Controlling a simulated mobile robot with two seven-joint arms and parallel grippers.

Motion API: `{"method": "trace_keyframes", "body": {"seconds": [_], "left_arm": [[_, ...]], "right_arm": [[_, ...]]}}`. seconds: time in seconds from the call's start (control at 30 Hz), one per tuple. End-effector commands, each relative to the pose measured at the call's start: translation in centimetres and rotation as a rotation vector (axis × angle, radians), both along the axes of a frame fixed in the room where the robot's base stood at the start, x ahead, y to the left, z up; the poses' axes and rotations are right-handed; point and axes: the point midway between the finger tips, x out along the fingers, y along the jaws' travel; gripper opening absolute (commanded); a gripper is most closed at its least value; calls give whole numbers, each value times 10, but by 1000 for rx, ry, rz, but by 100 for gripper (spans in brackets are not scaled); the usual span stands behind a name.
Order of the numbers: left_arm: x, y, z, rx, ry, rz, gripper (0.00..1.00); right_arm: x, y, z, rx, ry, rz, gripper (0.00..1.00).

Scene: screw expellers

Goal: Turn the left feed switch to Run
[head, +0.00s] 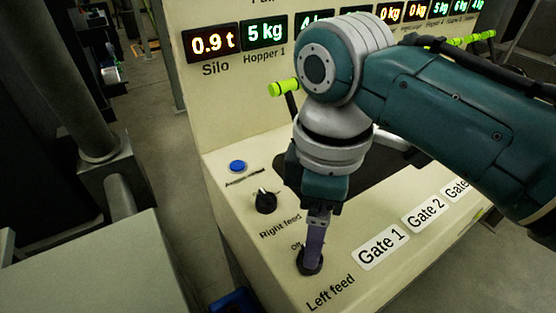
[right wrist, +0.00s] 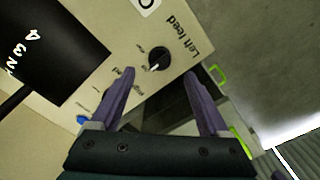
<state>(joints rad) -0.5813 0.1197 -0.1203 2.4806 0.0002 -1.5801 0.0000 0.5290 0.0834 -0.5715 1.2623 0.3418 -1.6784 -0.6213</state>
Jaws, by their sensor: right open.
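The left feed switch (head: 309,266) is a round black knob on the cream panel, above the "Left feed" label. In the right wrist view the knob (right wrist: 159,57) shows whole, with a white pointer mark and small labels around it that are too small to read surely. My right gripper (head: 314,250) is just above the knob in the head view and hides part of it. In the right wrist view my right gripper (right wrist: 160,73) has its purple fingers spread, with the knob beyond and between the tips. Nothing is held. My left gripper is not in view.
The right feed knob (head: 265,202) and a blue button (head: 238,166) are farther back on the panel. Gate 1 (head: 381,247) and Gate 2 labels lie to the right. A lit silo display (head: 213,43) stands behind. A green-tipped lever (head: 283,88) is beside my arm.

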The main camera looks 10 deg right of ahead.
Motion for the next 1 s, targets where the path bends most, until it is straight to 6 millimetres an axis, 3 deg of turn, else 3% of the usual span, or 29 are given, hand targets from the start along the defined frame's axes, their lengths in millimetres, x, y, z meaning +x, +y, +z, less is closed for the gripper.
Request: {"method": "trace_keyframes", "body": {"seconds": [0.1,0.3,0.7,1.0], "left_arm": [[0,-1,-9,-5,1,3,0],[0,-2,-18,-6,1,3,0],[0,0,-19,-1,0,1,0],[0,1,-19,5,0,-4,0]], "right_arm": [[-1,0,-28,0,4,1,79],[-1,0,-56,0,1,0,79],[0,0,-64,0,-1,1,79],[-1,0,-64,0,-1,0,45]]}}
